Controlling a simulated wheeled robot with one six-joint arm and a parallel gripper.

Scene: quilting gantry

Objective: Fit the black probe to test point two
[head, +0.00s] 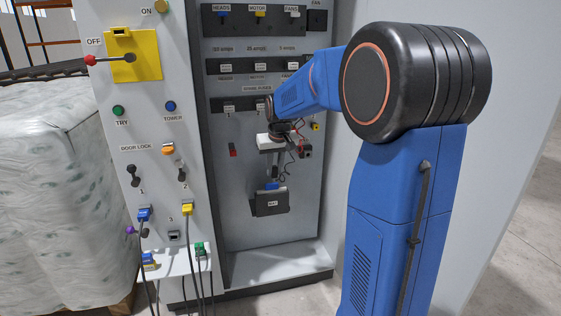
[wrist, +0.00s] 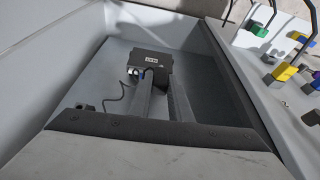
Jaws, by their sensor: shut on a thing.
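My gripper (head: 275,172) is in front of the cabinet's inner back panel, above the black meter box (head: 270,202). In the wrist view my gripper's two fingers (wrist: 163,92) reach toward the meter box (wrist: 150,62). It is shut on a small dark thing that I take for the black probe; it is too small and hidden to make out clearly. A thin black lead (wrist: 120,90) loops from the meter box to a small black piece at left in the wrist view. A red probe-like piece (head: 232,149) is on the panel. Test point two cannot be picked out.
The fuse rows (head: 250,67) are above my gripper. The left control panel (head: 150,100) stands forward, with a red-knobbed switch, toggles and cabled blue, yellow and green plugs (head: 187,209). The cabinet's right wall is close to my arm. A wrapped bale (head: 45,190) stands at left.

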